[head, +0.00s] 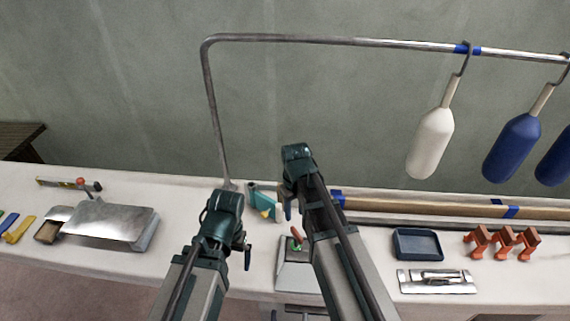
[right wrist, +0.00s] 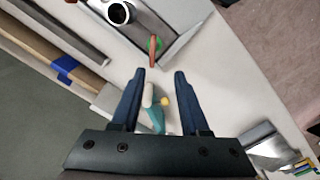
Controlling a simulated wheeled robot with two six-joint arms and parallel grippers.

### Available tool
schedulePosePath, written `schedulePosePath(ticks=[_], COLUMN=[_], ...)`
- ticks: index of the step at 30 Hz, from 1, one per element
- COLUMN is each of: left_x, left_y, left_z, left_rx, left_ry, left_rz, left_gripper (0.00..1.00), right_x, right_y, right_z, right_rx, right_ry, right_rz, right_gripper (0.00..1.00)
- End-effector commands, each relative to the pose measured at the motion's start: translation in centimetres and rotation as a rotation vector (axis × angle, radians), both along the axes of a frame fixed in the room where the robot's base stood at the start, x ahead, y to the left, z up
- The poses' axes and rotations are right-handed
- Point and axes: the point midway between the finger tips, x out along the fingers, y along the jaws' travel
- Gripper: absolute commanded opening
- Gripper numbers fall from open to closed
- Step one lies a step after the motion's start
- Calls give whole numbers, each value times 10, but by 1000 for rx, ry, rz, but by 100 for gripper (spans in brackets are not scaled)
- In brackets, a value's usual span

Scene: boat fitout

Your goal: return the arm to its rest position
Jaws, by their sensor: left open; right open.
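My two arms rise from the bottom of the head view, side by side over the bench. My left gripper (head: 247,258) is mostly hidden behind its own arm; only a small dark finger part shows. My right gripper (head: 288,212) is also largely hidden by its arm in the head view. In the right wrist view, the right gripper's two dark blue fingers (right wrist: 160,78) are apart with nothing gripped. A teal and white item with a yellow tip (right wrist: 156,114) shows beyond the gap between them, and it also shows in the head view (head: 264,203).
A grey box (head: 292,278) stands between the arms. A navy tray (head: 417,244), a metal trowel (head: 437,281) and orange clamps (head: 502,243) lie right. A metal-topped box (head: 110,220) is left. A pipe rail (head: 300,39) with a white fender (head: 430,142) and blue fenders (head: 511,147) stands behind.

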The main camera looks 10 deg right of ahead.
Motion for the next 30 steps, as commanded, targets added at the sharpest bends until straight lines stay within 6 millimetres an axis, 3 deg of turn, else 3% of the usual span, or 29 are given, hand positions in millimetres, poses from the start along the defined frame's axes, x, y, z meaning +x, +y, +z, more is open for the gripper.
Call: schedulePosePath(ticks=[1, 6, 12, 30], left_x=[0, 0, 0, 0], left_y=[0, 0, 0, 0], left_z=[0, 0, 0, 0], left_rx=[0, 0, 0, 0], left_ry=[0, 0, 0, 0], left_rz=[0, 0, 0, 0], left_gripper=[100, 100, 100, 100], right_x=[-23, -87, -129, -132], right_y=[16, 59, 81, 84], right_z=[0, 1, 1, 2], right_rx=[-9, -56, -94, -99], right_ry=[5, 18, 18, 18], right_rz=[8, 3, -10, -15], right_gripper=[45, 45, 45, 45])
